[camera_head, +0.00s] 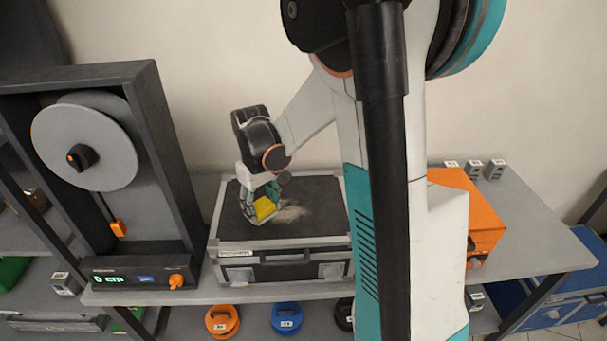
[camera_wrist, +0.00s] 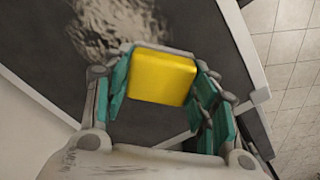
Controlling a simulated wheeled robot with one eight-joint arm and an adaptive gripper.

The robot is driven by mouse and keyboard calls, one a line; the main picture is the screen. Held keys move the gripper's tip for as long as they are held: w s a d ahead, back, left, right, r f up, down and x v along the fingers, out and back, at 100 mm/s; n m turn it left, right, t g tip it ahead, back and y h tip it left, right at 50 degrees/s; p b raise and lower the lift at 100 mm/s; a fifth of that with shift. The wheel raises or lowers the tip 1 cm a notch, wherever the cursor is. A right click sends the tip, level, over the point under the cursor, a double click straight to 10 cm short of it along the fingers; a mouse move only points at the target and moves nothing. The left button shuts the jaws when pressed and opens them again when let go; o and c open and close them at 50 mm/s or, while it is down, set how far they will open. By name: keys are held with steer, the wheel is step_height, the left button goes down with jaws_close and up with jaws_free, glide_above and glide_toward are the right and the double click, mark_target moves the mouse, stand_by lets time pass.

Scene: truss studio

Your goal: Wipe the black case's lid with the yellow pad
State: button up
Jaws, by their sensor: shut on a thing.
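The black case (camera_head: 318,192) stands closed on the grey table, with light metal edges and corners. Its dark lid also fills much of the wrist view (camera_wrist: 200,25). A pale dusty smudge (camera_head: 293,213) lies on the lid, and it shows in the wrist view (camera_wrist: 115,25) just beyond the pad. My gripper (camera_head: 262,204) is over the left half of the lid, shut on the yellow pad (camera_wrist: 162,76). In the head view the pad (camera_head: 264,208) is left of the smudge. I cannot tell whether the pad touches the lid. My arm hides the case's right end.
A dark frame with a grey reel (camera_head: 84,147) stands left of the case. An orange box (camera_head: 468,205) is on the right, partly behind my arm. Small grey blocks (camera_head: 473,169) stand at the back right. Orange (camera_head: 222,321) and blue (camera_head: 286,318) round items lie on the lower shelf.

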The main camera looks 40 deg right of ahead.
steer(key=shift+w+a+f, duration=0.1)
steer(key=shift+w+a, duration=0.35)
steer(key=shift+a, duration=0.2)
step_height(320, 180, up, 3)
steer(key=shift+s+r+p, duration=0.1)
steer(key=shift+r+p, duration=0.1)
steer(key=shift+p, duration=0.7)
steer(key=shift+w+a+r+p, duration=0.1)
steer(key=shift+w+r+p, duration=0.1)
steer(key=shift+r+p, duration=0.4)
steer(key=shift+s+r+p, duration=0.1)
steer(key=shift+r+p, duration=0.85)
steer(key=shift+r, duration=0.85)
steer(key=shift+d, duration=0.2)
